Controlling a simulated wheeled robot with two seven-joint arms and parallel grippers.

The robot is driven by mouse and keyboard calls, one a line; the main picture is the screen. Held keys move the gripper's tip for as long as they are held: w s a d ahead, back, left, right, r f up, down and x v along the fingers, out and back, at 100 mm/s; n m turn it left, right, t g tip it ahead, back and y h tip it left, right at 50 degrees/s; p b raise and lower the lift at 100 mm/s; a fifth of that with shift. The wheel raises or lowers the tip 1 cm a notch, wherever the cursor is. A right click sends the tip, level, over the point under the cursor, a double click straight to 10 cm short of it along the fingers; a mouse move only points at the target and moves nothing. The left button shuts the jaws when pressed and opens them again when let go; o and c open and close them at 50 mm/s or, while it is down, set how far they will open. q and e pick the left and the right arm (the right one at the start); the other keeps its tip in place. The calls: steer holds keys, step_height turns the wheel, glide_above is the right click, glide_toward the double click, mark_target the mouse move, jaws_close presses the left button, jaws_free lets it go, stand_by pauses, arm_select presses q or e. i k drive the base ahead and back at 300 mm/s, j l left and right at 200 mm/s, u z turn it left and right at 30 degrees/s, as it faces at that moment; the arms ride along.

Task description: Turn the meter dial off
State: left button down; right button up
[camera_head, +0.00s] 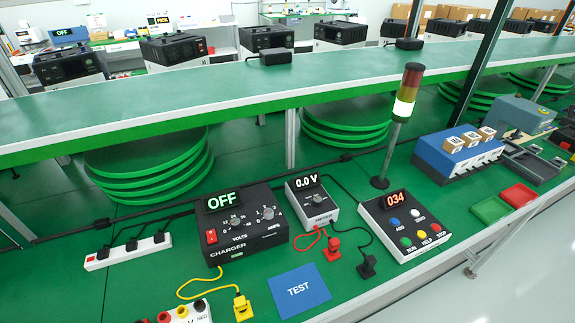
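The meter (312,203) is a small white and dark box on the green bench, right of the charger. Its display (306,182) reads 0.0 V. A round dark dial (319,199) sits on its front face; the pointer position is too small to tell. A red lead and a black lead run from its front edge to a red plug (332,249) and a black plug (367,265) lying on the bench. Neither of my grippers shows in the head view.
The black charger (245,235) showing OFF stands left of the meter. A button box (404,226) reading 034 and a signal tower (404,105) stand to its right. A blue TEST mat (299,290) lies in front. A green shelf (300,75) overhangs behind.

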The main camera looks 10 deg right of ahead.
mark_target(317, 201)
steer(key=i+l, duration=0.1)
steer(key=l, duration=1.45)
steer(key=i, duration=0.05)
